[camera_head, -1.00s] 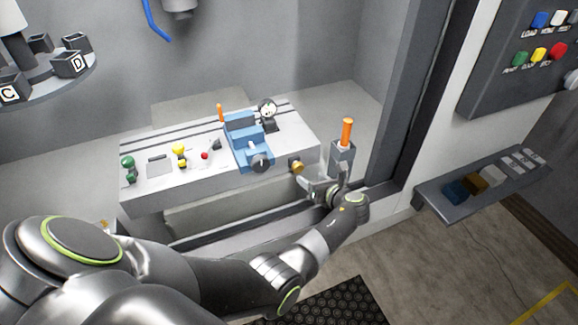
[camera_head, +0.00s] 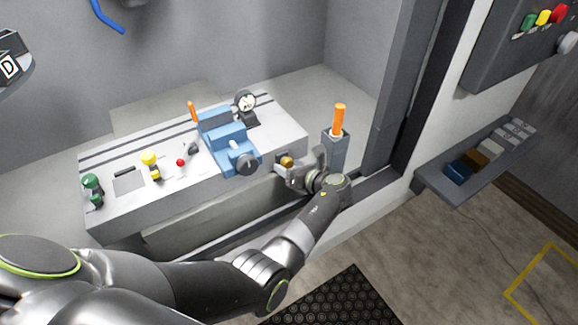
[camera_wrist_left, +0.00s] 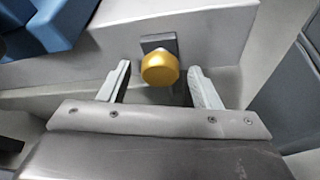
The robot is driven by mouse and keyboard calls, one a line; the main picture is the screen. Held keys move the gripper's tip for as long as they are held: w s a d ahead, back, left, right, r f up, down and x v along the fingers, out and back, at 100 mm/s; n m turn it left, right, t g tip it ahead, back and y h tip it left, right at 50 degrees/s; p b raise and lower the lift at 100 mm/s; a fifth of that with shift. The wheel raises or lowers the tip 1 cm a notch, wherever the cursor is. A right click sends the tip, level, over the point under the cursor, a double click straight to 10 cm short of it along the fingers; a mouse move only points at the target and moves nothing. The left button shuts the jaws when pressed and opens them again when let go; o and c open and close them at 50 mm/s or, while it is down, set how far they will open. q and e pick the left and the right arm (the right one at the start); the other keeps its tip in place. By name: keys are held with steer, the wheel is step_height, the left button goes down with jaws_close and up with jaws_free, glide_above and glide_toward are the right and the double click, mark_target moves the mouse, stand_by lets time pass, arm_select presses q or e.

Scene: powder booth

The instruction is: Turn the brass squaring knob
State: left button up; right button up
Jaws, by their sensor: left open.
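The brass squaring knob (camera_head: 287,162) sits on the front face of the grey bench block, right of the blue vise. In the left wrist view the round brass knob (camera_wrist_left: 160,69) stands out from a dark square plate. My left gripper (camera_head: 287,172) is right at the knob in the head view. In the left wrist view my left gripper (camera_wrist_left: 161,84) is open, with one finger on each side of the knob and a visible gap on both sides. My right gripper is not in view.
The blue vise (camera_head: 222,130) with its dark round handle is left of the knob. A grey post holder (camera_head: 335,150) with an orange handle (camera_head: 339,118) stands close right of my gripper. A dial gauge (camera_head: 245,103) stands behind the vise.

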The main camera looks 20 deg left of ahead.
arm_select(q)
steer(key=c, duration=1)
steer(key=shift+r+n+p, duration=0.1)
steer(key=shift+n+p, duration=0.4)
steer(key=shift+p, duration=0.05)
steer(key=shift+s+n+t+h+p, duration=0.1)
steer(key=shift+n+t+h+p, duration=0.3)
steer(key=shift+n+t, duration=0.1)
steer(key=shift+a+n+t+h, duration=0.1)
steer(key=shift+n+t+h, duration=0.2)
steer(key=shift+n+t, duration=0.3)
steer(key=shift+n+t+h, duration=0.3)
steer(key=shift+n, duration=0.5)
